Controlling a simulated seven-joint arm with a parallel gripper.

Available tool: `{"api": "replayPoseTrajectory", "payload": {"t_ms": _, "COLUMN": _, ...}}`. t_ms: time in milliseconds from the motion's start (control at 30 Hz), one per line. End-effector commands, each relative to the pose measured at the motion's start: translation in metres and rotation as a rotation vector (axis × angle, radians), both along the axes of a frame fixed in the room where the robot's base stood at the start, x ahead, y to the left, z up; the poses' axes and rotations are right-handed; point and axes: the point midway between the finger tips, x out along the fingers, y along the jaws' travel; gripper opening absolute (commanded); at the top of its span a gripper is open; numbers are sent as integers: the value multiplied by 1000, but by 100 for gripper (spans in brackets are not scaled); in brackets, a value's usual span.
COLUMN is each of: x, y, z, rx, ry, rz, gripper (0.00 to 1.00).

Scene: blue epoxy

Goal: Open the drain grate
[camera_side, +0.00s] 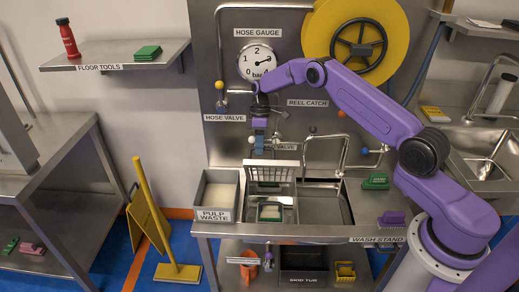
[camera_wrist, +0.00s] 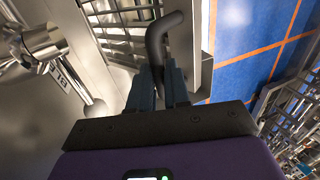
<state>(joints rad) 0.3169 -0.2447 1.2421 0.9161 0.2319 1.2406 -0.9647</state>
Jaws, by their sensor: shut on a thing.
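The drain grate (camera_side: 272,173) is a pale slatted panel over the left part of the wash stand sink. It stands tilted up steeply, with the opening in front of it. Its metal slats also show in the wrist view (camera_wrist: 118,22). My gripper (camera_side: 259,146) is just above the grate's upper left edge. In the wrist view, my gripper (camera_wrist: 168,75) is shut on a dark curved handle (camera_wrist: 162,38) beside the slats. I cannot clearly see how the handle joins the grate.
The pulp waste bin (camera_side: 217,193) stands left of the sink. A green and white item (camera_side: 270,211) is in the opening below the grate. A faucet (camera_side: 325,150) and valve pipes are close behind and to the right.

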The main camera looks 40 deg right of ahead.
Motion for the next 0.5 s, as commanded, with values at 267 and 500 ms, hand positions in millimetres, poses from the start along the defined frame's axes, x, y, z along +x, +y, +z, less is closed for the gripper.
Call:
{"api": "replayPoseTrajectory", "payload": {"t_ms": 267, "x": -4, "y": -12, "z": -9, "rx": -13, "ry": 7, "rz": -10, "gripper": 0}}
{"api": "replayPoseTrajectory", "payload": {"t_ms": 500, "x": -3, "y": -10, "z": -8, "rx": -12, "ry": 8, "rz": -8, "gripper": 42}}
